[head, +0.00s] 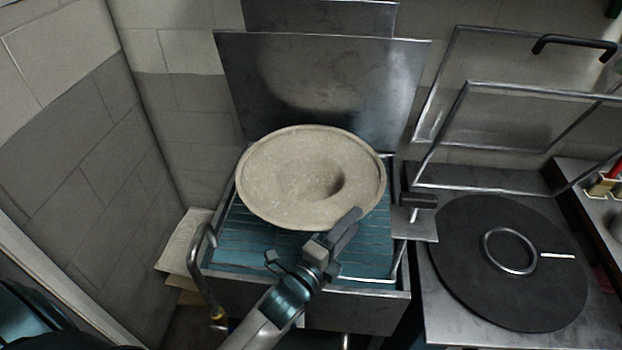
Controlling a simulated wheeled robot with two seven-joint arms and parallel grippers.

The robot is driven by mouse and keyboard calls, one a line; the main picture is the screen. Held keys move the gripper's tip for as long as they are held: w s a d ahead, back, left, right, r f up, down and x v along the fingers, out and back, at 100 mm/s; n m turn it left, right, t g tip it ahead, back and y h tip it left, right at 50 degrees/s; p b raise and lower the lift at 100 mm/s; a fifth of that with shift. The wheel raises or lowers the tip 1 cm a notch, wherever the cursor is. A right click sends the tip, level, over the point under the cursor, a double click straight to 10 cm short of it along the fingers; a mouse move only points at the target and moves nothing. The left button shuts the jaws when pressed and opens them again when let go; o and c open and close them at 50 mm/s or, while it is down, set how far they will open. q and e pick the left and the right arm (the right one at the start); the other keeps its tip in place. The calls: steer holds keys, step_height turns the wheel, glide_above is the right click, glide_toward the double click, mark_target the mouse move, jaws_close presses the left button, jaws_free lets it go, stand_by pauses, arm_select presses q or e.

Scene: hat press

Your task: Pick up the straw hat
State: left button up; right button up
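The straw hat (283,170) is pale beige with a wide round brim and a dark dent right of its middle. It is over the blue slatted rack (240,247) of a metal basin; whether it rests on the rack is not clear. My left gripper (355,217) reaches up from the bottom, and its dark fingers overlap the hat's front right brim. Whether the fingers are open or closed on the brim cannot be told from this angle. My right gripper is not in view.
A tall metal panel (325,85) stands behind the hat. A curved metal handle (200,265) is on the basin's left. To the right are a round black plate (465,285) with a metal ring (485,248) and raised metal frames (462,90). Block walls close off the left.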

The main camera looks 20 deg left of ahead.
arm_select(q)
steer(key=p+x, duration=0.1)
steer(key=x, duration=0.3)
steer(key=shift+a+f+p, duration=0.1)
steer(key=shift+a+p, duration=0.05)
steer(key=shift+p, duration=0.2)
steer(key=shift+w+f, duration=0.15)
steer(key=shift+w, duration=0.15)
jaws_close()
